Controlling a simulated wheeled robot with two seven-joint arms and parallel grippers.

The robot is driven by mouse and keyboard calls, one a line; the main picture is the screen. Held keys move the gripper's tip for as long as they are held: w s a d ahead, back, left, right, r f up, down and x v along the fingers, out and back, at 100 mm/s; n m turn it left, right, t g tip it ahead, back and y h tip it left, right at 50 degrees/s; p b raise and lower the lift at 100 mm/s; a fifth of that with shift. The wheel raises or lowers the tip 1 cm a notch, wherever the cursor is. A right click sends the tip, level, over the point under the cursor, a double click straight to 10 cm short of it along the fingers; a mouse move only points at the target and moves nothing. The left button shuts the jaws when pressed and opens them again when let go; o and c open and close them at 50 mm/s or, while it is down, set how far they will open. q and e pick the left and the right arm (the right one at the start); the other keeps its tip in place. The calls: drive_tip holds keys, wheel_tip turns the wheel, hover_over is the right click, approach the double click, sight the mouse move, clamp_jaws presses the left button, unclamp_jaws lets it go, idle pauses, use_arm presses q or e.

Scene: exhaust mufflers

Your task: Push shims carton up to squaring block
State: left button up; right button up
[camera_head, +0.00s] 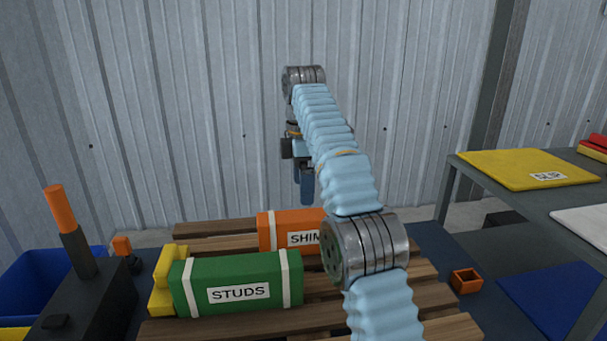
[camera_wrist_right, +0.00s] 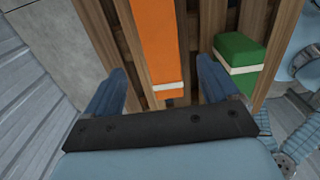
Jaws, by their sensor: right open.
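The orange shims carton (camera_head: 275,232) with white bands lies on the wooden pallet, its right part hidden behind my right arm. A yellow block (camera_head: 166,285), apparently the squaring block, stands at the pallet's left, against the left end of the green studs carton (camera_head: 240,285). A gap separates it from the orange carton's left end. My right gripper (camera_head: 306,188) is open and empty above the orange carton. In the right wrist view, the gripper (camera_wrist_right: 162,66) has its fingers either side of the orange carton's (camera_wrist_right: 156,40) banded end; contact cannot be told. My left gripper is not in view.
The green carton lies in front of the orange one on the slatted pallet (camera_head: 200,328). A dark device with an orange handle (camera_head: 60,208) and a blue bin (camera_head: 40,275) stand left. A small orange open box (camera_head: 466,280) and a grey table (camera_head: 500,185) are right.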

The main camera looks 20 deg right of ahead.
sight(303, 233)
drive_tip(key=shift+f, duration=0.1)
wheel_tip(303, 233, down, 14)
drive_tip(key=shift+r, duration=0.25)
idle(0.6)
